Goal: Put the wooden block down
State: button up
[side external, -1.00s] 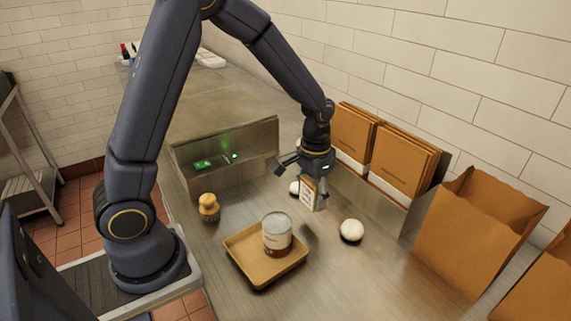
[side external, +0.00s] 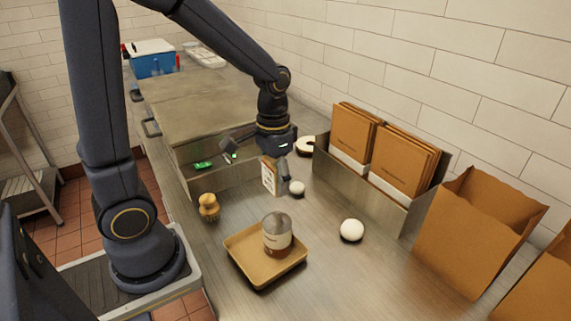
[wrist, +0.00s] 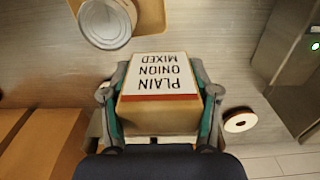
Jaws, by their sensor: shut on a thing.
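The wooden block (side external: 269,176) has a white label on one face, reading PLAIN ONION MIXED in the wrist view (wrist: 160,78). My gripper (wrist: 158,88) is shut on it, with one finger on each side of the block. In the side view my gripper (side external: 277,154) is over the steel counter, in front of the low metal housing, and the block hangs below it. I cannot tell whether the block's lower end touches the counter.
A tan tray (side external: 252,274) with a can (side external: 278,236) stands nearer the camera. A wooden-handled brush (side external: 208,207) stands left. A metal bin (side external: 350,177) holds brown packets. Paper bags (side external: 470,235) stand right.

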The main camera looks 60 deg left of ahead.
jog(key=w+f, duration=0.2)
jog(key=w, duration=0.3)
send_over(309, 208)
notch_tip(309, 208, down, 6)
jog(key=shift+f, duration=1.75)
jog(key=shift+f, duration=0.15)
jog(key=o, duration=0.9)
